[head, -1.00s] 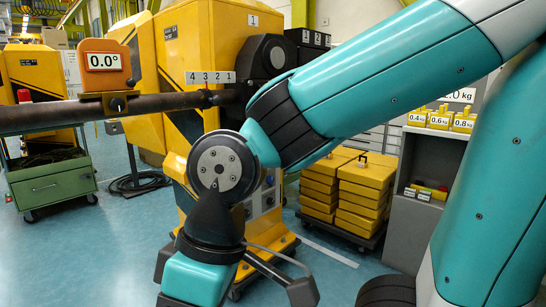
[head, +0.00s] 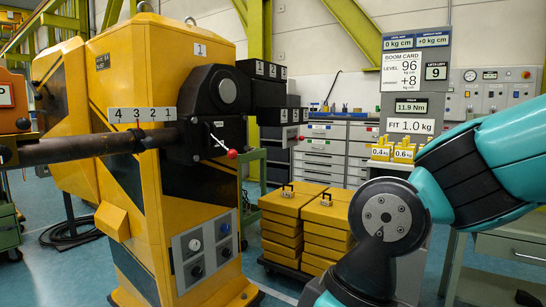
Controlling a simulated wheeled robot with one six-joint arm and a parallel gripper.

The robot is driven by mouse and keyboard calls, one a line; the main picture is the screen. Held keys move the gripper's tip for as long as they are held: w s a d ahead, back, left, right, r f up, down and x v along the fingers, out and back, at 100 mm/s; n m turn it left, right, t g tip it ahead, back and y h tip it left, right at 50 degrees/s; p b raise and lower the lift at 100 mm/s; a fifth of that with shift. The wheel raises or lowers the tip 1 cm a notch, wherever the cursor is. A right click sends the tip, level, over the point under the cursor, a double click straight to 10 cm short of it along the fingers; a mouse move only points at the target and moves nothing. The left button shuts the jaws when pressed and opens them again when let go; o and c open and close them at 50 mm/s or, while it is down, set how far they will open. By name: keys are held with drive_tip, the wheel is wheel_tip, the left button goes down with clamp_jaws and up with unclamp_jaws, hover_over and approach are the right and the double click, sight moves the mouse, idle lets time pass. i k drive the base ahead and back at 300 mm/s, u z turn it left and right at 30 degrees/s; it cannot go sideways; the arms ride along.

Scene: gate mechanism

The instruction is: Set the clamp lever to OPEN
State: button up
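A short lever with a red ball tip (head: 232,153) sits on the front of the black clamp housing (head: 217,115) on the yellow gate post (head: 165,60). I take it for the clamp lever. It slants down to the right; its markings are too small to read, so I cannot tell its setting. The dark boom bar (head: 90,147) runs from the housing to the left edge. My arm's wrist joint is at the lower right, apart from the lever. My gripper is not clearly in view; the arm's end runs out at the bottom edge.
A number strip (head: 142,114) stands above the bar. A panel with knobs (head: 205,250) is low on the post. Yellow weight stacks (head: 290,225) stand on a dolly right of it. A boom card (head: 415,62) and small weights (head: 403,153) are behind my arm.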

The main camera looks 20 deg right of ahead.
sight(232, 154)
drive_tip(key=u, duration=0.55)
drive_tip(key=k, duration=0.65)
drive_tip(key=z, duration=0.2)
drive_tip(key=i, duration=1.4)
drive_tip(key=u, duration=0.7)
